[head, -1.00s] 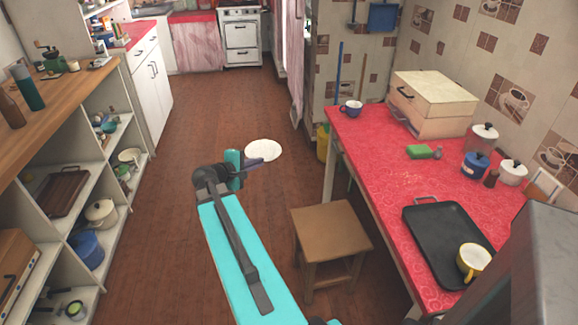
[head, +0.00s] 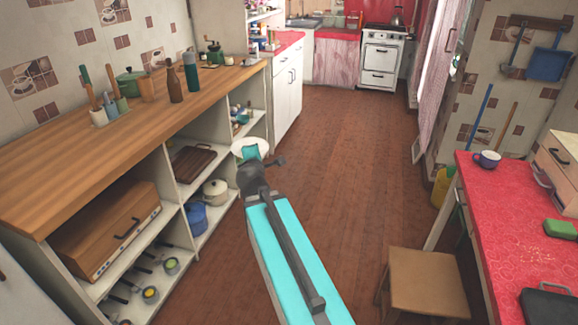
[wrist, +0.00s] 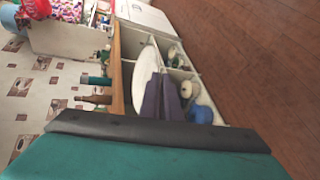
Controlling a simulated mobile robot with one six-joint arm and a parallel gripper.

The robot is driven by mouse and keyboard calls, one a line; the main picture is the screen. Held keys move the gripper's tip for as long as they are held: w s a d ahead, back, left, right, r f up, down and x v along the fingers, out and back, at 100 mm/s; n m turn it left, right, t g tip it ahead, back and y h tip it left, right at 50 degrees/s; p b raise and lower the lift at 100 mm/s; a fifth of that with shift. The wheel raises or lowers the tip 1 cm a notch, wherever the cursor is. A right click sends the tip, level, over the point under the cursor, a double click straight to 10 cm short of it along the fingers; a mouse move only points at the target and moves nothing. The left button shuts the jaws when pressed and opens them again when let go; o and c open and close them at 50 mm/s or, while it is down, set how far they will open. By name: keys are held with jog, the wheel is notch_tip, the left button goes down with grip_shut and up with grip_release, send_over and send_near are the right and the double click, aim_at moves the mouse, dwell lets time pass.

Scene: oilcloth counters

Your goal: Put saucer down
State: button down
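The white saucer (head: 239,145) is at the end of my arm in the head view, in front of the shelf unit and above the floor. In the wrist view the saucer (wrist: 144,76) appears nearly edge-on, a narrow white oval at the dark fingers. My gripper (wrist: 159,84) is shut on the saucer's edge. In the head view my own wrist hides the fingers and part of the saucer.
A long wooden counter (head: 120,150) runs along the left, its front half mostly bare; bottles, a pot and utensils stand at the back. Below are open shelves with pans. A red table (head: 510,215) and wooden stool (head: 425,280) stand right. Floor between is clear.

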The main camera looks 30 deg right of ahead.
jog(key=w+a+r+n+y, duration=0.1)
jog(key=a+r+n+y, duration=0.1)
jog(key=a, duration=0.5)
jog(key=w+a+r+n+t+y, duration=0.1)
jog(key=w+a+r+n+y, duration=0.1)
jog(key=a+r, duration=0.3)
jog(key=w+a+r+n+t+y, duration=0.1)
jog(key=a+r+n+y, duration=0.1)
jog(key=a, duration=0.8)
jog(key=shift+w+a+r+y, duration=0.15)
jog(key=shift+w+r+y, duration=0.3)
jog(key=shift+r, duration=0.25)
